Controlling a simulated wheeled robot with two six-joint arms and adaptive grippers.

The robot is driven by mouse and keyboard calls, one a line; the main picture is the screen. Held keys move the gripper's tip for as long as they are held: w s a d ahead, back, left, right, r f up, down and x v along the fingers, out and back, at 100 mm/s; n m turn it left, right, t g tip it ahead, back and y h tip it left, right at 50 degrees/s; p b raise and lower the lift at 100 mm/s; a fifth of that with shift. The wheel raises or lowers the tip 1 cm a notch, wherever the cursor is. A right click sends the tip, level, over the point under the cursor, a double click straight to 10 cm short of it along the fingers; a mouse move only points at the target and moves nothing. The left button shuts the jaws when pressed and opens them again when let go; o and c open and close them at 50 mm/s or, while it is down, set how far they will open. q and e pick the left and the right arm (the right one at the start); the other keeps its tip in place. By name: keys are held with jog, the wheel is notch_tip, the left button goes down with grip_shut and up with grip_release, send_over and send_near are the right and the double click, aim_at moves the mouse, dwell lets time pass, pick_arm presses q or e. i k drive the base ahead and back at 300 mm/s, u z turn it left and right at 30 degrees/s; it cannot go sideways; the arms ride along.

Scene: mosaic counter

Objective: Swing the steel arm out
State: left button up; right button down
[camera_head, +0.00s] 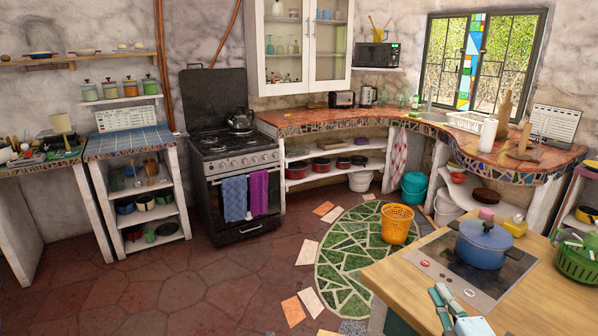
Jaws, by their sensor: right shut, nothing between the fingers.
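No part that I can clearly identify as the steel arm shows. A slim metal tap (429,101) stands by the sink at the back, too small to tell how it is turned. My right gripper (440,293) shows at the bottom right, low over the wooden counter. It is shut and empty, and far from the sink. My left gripper is not in view.
The wooden counter (407,285) holds a blue pot (484,246) on a dark hob, a yellow bottle (515,226) and a green basket (577,264). The red tiled floor (160,295) at left is clear.

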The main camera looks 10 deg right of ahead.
aim_at(544, 140)
jog(key=i, duration=3.6)
jog(key=z, duration=2.6)
jog(key=i, duration=3.7)
jog(key=u, duration=0.9)
